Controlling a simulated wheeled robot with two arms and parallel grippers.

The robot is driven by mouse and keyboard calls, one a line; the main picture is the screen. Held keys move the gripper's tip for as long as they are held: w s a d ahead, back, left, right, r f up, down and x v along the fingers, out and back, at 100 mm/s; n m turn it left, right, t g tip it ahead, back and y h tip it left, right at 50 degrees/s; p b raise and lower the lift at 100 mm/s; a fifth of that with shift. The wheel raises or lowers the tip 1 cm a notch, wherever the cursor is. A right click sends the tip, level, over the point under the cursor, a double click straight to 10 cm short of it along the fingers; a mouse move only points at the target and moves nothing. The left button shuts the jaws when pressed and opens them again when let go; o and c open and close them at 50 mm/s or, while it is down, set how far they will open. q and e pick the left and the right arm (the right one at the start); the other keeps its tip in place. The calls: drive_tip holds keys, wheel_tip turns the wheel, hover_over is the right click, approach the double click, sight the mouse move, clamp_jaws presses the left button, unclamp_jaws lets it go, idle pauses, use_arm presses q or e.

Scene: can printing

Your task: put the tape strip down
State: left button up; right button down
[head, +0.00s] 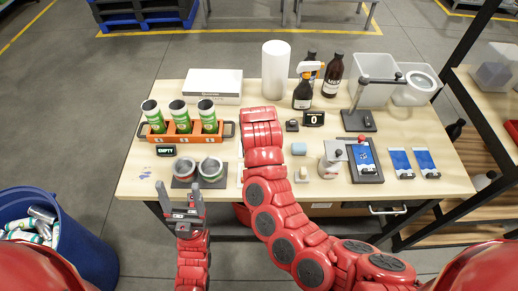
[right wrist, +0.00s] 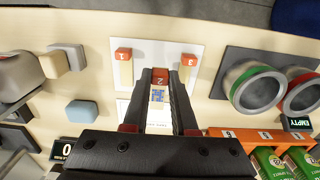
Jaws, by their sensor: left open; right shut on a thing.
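My right gripper (right wrist: 160,90) is shut on a tape strip (right wrist: 158,97), a pale strip with a blue patterned patch, in line with a red tab marked 2 (right wrist: 160,74). It is over a white card (right wrist: 198,50); whether the strip touches the card, I cannot tell. Two similar pale pieces with red tabs marked 1 (right wrist: 124,68) and 3 (right wrist: 187,68) stand on either side. In the head view my right arm hides the strip and most of the card. My left gripper (head: 180,204) is open and empty at the table's front edge.
A blue sponge-like block (head: 299,148) and a stamp (head: 331,165) are to the right.

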drive_tip(key=w+b, duration=0.1)
drive_tip(key=w, duration=0.1)
drive_tip(key=w+b, duration=0.2)
drive_tip(key=w, duration=0.1)
drive_tip(key=w+f+b, duration=0.1)
drive_tip(key=w, duration=0.2)
drive_tip(key=shift+w+d, duration=0.2)
drive_tip(key=shift+d, duration=0.1)
drive_tip(key=shift+w+b, duration=0.35)
drive_tip(key=shift+w, duration=0.4)
wheel_tip(320, 180, down, 3)
drive_tip(key=shift+w+r+p, duration=0.1)
drive_tip(key=shift+p, duration=0.95)
drive_tip(key=shift+f, duration=0.3)
